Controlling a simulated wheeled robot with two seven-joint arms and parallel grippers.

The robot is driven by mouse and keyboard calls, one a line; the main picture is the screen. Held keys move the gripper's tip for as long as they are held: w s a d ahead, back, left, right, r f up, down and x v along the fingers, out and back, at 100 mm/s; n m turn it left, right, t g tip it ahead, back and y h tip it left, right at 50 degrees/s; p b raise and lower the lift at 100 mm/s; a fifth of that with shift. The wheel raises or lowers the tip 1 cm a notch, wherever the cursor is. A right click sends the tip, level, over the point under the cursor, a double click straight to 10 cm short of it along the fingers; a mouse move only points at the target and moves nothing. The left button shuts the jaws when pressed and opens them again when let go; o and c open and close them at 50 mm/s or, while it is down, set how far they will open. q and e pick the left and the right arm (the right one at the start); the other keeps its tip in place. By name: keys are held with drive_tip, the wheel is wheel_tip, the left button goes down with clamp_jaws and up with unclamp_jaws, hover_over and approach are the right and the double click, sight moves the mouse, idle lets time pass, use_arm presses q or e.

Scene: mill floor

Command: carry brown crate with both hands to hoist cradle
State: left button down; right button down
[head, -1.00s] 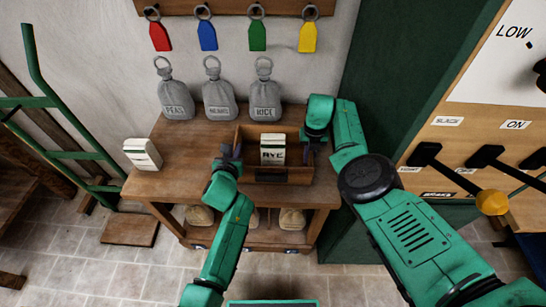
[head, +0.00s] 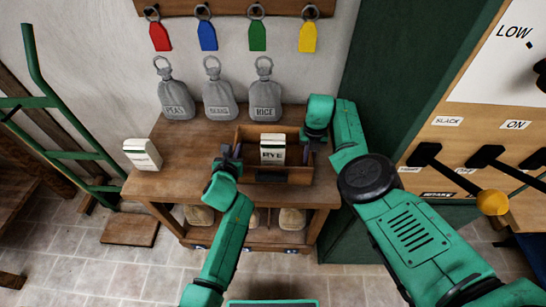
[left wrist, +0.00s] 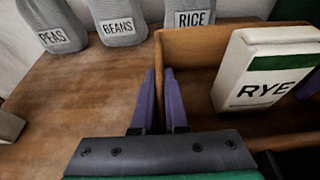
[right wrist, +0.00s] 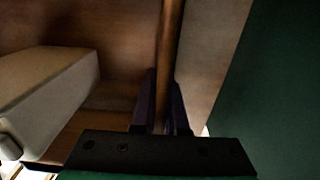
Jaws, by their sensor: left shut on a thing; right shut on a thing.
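The brown crate (head: 285,178) is an open wooden box on the wooden table. A white and green RYE packet (head: 272,149) stands upright in it. My left gripper (head: 230,152) is shut on the crate's left wall; in the left wrist view its purple fingers (left wrist: 160,75) straddle that wall. My right gripper (head: 306,141) is shut on the crate's right wall, which shows between its fingers in the dark right wrist view (right wrist: 166,80). I cannot make out a hoist cradle in these views.
Grey PEAS, BEANS and RICE sacks (head: 220,100) stand behind the crate. A white packet (head: 142,154) is at the table's (head: 170,185) left end. A green hand truck (head: 75,130) stands at left. A lever panel (head: 470,135) and dark green post (head: 395,70) are at right.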

idle(0.4)
